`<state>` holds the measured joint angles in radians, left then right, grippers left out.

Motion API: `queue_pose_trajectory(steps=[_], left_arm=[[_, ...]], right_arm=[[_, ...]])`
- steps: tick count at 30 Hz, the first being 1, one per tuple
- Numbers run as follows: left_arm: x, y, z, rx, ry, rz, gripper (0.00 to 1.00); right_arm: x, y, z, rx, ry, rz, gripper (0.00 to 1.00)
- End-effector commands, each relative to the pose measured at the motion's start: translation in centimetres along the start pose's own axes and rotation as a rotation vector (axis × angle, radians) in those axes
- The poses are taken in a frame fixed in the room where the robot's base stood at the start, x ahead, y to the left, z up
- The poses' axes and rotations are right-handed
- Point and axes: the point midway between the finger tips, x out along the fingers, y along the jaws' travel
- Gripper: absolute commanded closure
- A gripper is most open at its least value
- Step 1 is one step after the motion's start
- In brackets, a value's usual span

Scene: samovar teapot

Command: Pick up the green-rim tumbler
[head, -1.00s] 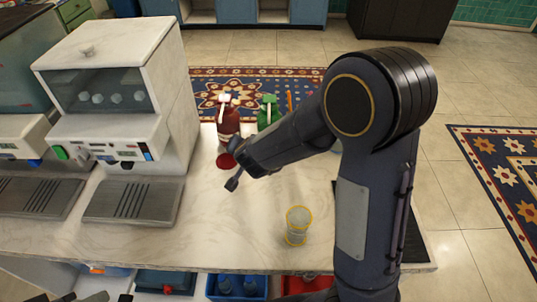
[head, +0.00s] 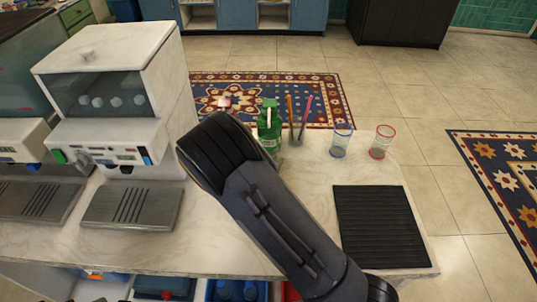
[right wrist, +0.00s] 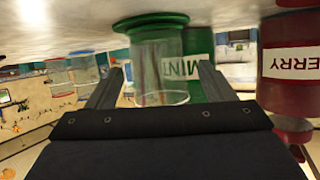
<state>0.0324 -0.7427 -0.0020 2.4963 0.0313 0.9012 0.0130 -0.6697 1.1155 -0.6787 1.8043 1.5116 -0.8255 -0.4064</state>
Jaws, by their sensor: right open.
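In the right wrist view, which is upside down, a clear tumbler (right wrist: 160,72) shows between the two fingers of my right gripper (right wrist: 160,75). Its end at the counter meets a wide green disc or ring (right wrist: 145,22); I cannot tell whether this belongs to the tumbler. The gripper is open, with a finger on each side of the tumbler in the picture and gaps visible; the depth between them is unclear. In the head view, my right arm hides both this gripper and the tumbler. My left gripper is not in view.
The green mint bottle (head: 268,127) stands behind the tumbler, and a red bottle (right wrist: 290,60) stands beside it. A cup of sticks (head: 297,136), a blue-rim tumbler (head: 340,142) and a red-rim tumbler (head: 381,144) stand farther right. A black mat (head: 385,230) and a coffee machine (head: 115,100) flank the arm.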

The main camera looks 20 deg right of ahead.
Motion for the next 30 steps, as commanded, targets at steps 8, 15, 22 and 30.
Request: queue_pose_trajectory(steps=[8, 15, 22, 30], left_arm=[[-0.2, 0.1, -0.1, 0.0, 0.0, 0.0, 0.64], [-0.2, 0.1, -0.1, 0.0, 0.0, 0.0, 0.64], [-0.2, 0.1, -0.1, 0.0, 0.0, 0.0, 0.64], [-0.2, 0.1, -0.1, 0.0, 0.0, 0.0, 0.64]], right_arm=[[1.8, 0.0, 0.0, 0.002, -0.001, -0.001, 0.24], [1.8, 0.1, 0.0, 0.002, -0.001, -0.001, 0.39], [1.8, 0.1, 0.0, 0.002, -0.002, -0.001, 0.69], [1.7, 0.0, 0.0, 0.002, -0.001, -0.001, 0.77]])
